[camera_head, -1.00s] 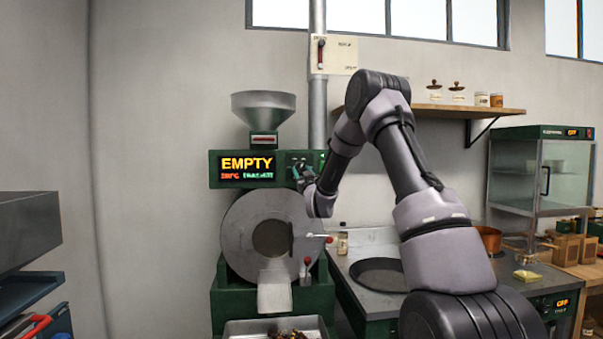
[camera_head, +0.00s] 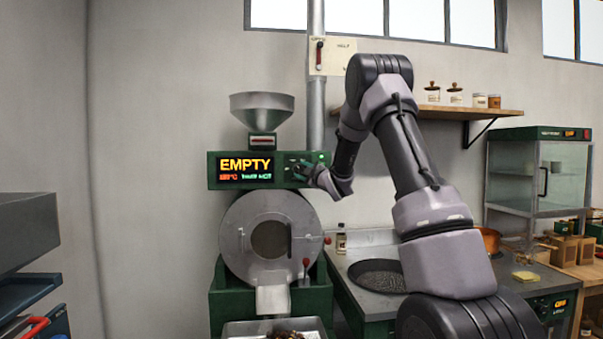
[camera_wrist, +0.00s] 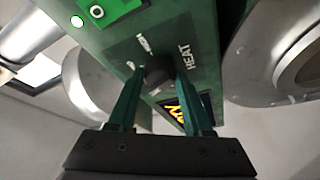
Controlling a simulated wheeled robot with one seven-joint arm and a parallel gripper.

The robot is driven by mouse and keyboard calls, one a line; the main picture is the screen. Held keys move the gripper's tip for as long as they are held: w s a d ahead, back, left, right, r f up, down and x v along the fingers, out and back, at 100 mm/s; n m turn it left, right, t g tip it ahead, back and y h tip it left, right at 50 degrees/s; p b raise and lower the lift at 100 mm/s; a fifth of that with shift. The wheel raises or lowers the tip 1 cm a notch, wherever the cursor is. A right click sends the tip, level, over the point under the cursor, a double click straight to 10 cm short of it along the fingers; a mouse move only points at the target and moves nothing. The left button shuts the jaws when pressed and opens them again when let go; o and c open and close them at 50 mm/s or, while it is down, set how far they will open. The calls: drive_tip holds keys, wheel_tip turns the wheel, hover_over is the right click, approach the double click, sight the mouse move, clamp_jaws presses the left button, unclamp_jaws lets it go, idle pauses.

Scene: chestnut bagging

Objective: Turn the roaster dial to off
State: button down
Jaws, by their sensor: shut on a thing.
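The roaster (camera_head: 270,240) stands against the wall with its green control panel (camera_head: 213,171) on top. The panel's display (camera_head: 246,169) reads EMPTY in yellow, with smaller lettering below. My gripper (camera_head: 300,168) is at the right part of the panel. In the wrist view my gripper (camera_wrist: 160,80) has its two green fingers on either side of the dark round dial (camera_wrist: 158,69), shut on it. The word HEAT is printed beside the dial. The dial's pointer setting cannot be made out; in the head view the hand covers it.
A green button plate (camera_wrist: 105,10) is close to the dial. A metal tray (camera_head: 240,328) with chestnuts is below the roaster chute. A counter with a dark round pan (camera_head: 376,278) is to the right. A shelf (camera_head: 480,113) with jars is behind my arm.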

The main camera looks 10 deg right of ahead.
drive_tip(key=n+g, duration=0.1)
drive_tip(key=n, duration=0.3)
drive_tip(key=n+g, duration=0.1)
drive_tip(key=n, duration=0.1)
drive_tip(key=shift+a+r+g, duration=0.1)
drive_tip(key=shift+r+g, duration=0.2)
drive_tip(key=n+g+h, duration=0.1)
drive_tip(key=n, duration=0.1)
drive_tip(key=n+h, duration=0.1)
drive_tip(key=n, duration=0.1)
drive_tip(key=shift+a+r+n+g, duration=0.1)
drive_tip(key=shift+n+g, duration=0.3)
drive_tip(key=shift+c, duration=1.6)
unclamp_jaws()
drive_tip(key=v, duration=1)
drive_tip(key=shift+s+r, duration=0.15)
drive_tip(key=shift+s, duration=0.25)
